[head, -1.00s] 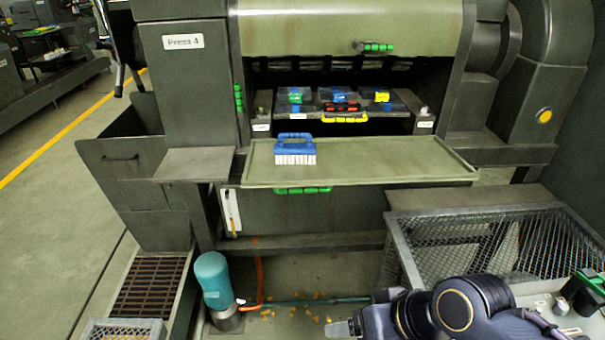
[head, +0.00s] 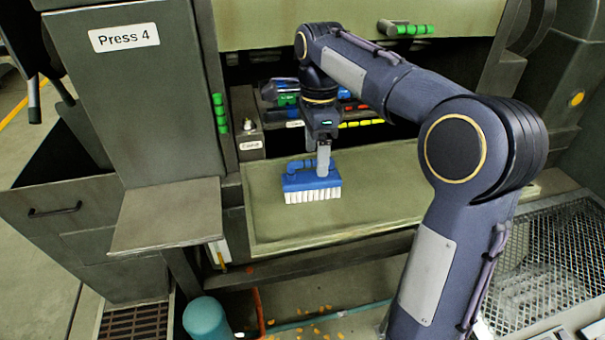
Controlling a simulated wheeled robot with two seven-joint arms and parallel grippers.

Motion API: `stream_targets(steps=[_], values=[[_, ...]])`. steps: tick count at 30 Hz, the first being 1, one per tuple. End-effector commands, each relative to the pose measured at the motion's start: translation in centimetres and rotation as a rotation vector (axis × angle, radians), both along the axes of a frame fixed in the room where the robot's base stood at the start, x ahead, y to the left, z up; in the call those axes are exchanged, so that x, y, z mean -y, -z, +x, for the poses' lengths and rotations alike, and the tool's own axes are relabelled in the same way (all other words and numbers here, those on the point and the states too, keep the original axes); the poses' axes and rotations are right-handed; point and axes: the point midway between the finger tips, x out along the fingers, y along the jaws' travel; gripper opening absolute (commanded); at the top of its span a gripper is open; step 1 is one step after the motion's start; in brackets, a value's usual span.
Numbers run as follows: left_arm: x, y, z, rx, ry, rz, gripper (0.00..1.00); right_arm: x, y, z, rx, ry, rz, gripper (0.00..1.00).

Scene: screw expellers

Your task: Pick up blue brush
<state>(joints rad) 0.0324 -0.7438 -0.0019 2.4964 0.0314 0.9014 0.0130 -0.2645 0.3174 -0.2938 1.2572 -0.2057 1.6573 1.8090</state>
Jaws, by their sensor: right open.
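The blue brush (head: 299,182) with white bristles lies on the olive tray shelf (head: 385,200) of the press, bristles toward me. My right arm reaches over the shelf from the right. My right gripper (head: 323,170) points down at the right part of the brush handle, with its fingers at the handle. It is open, and one finger hides part of the handle. I cannot tell whether the fingers touch the brush. My left gripper is not in view.
The press opening behind the shelf holds colored parts (head: 358,108), partly hidden by my arm. A grey side plate (head: 168,215) juts out at left. A wire mesh basket (head: 560,255) stands at lower right. A teal cylinder (head: 206,320) stands below the shelf.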

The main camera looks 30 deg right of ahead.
Motion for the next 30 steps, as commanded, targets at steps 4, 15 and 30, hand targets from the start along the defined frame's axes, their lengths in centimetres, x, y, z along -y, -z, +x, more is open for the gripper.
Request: stream_targets(steps=[4, 15, 30], values=[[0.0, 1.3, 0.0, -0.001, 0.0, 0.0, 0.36, -0.1, 1.8, 0.8, -0.023, 0.066, -0.03, 0.75], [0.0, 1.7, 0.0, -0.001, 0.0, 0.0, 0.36, -0.3, 6.3, 0.1, -0.024, 0.068, -0.029, 0.75], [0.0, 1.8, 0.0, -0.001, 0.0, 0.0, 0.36, -0.4, 8.7, -0.1, -0.02, 0.066, -0.028, 0.69]])
